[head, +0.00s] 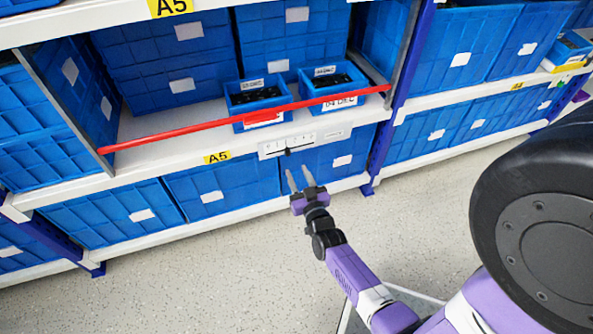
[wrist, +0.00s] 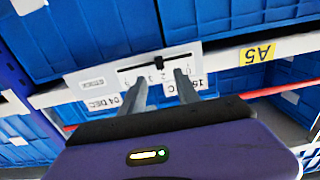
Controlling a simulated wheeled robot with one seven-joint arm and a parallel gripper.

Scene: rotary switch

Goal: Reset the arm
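My gripper (head: 298,178) is in front of the shelf's lower edge, with its two fingers apart and nothing between them. The wrist view also shows the gripper (wrist: 162,90) open, its fingertips pointing at a white panel. This switch panel (head: 301,142) is on the shelf edge and has a dark slot with a small black knob (head: 288,151). In the wrist view the panel (wrist: 105,83) and knob (wrist: 159,62) lie just beyond the fingertips. A gap between fingertips and knob seems to show in the head view. My purple arm reaches in from the lower right.
A red bar (head: 180,131) runs across the shelf opening above the panel. Two small blue bins (head: 240,100) with dark contents stand behind it. Large blue crates (head: 222,191) fill the shelves. A blue upright (head: 385,130) stands to the right. The grey floor (head: 430,215) in front is clear.

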